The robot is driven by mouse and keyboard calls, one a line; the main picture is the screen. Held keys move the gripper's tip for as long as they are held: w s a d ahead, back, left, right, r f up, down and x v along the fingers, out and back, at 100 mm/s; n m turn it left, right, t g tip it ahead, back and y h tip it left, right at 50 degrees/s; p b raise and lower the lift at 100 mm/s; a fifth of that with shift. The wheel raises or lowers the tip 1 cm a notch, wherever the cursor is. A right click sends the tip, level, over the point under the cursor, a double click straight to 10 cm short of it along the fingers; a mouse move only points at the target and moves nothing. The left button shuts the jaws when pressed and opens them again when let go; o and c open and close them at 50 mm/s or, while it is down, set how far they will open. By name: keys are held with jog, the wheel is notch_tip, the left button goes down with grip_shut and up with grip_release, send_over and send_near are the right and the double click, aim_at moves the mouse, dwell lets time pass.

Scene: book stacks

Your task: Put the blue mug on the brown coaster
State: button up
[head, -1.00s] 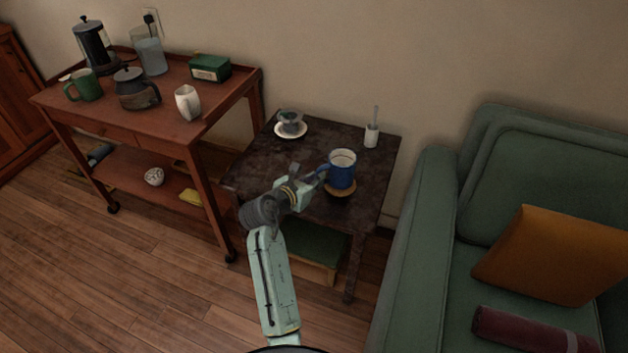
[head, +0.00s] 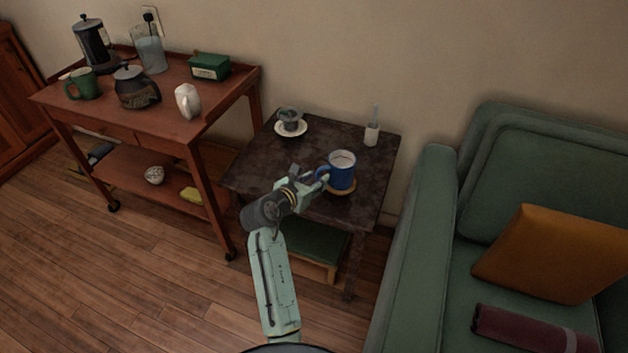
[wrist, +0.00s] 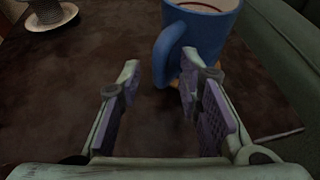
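The left finger is clear of the mug. In the head view my gripper (head: 311,178) is just left of the mug.
A wooden cart (head: 160,115) is left, a green armchair (head: 430,215) right. The table's left part is bare.

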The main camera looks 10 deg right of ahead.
jog(key=v, duration=1.2)
jog(key=shift+b, duration=0.4)
jog(key=shift+r, duration=0.1)
